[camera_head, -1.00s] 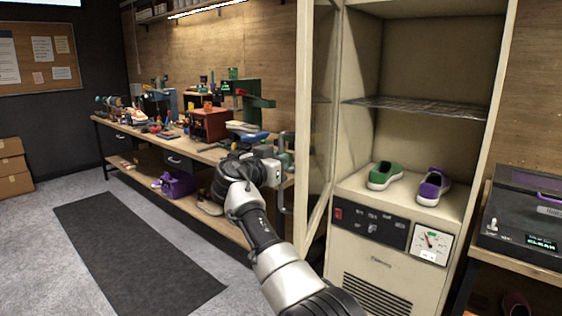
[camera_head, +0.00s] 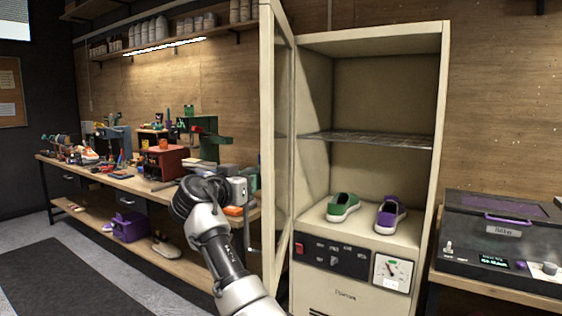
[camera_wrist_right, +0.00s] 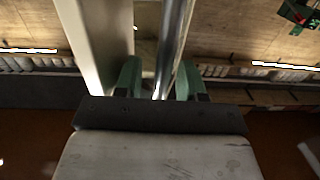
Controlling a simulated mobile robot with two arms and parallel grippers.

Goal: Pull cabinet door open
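The cream cabinet (camera_head: 365,42) stands at centre right in the head view. Its door (camera_head: 268,90) is swung wide open on the left side and is seen nearly edge-on. My right gripper (camera_head: 246,190) is beside the door's outer face, at the handle, which the gripper partly hides. In the right wrist view the metal handle bar (camera_wrist_right: 178,35) passes between the green fingertips of my right gripper (camera_wrist_right: 158,80). The fingers are apart, with a gap on the bar's left; the bar is close to the right finger. My left gripper is not in view.
A green shoe (camera_head: 342,206) and a purple shoe (camera_head: 390,214) sit inside the cabinet below a wire shelf (camera_head: 370,140). A cluttered workbench (camera_head: 130,184) stands behind the door and arm. A dark machine (camera_head: 500,240) stands right of the cabinet.

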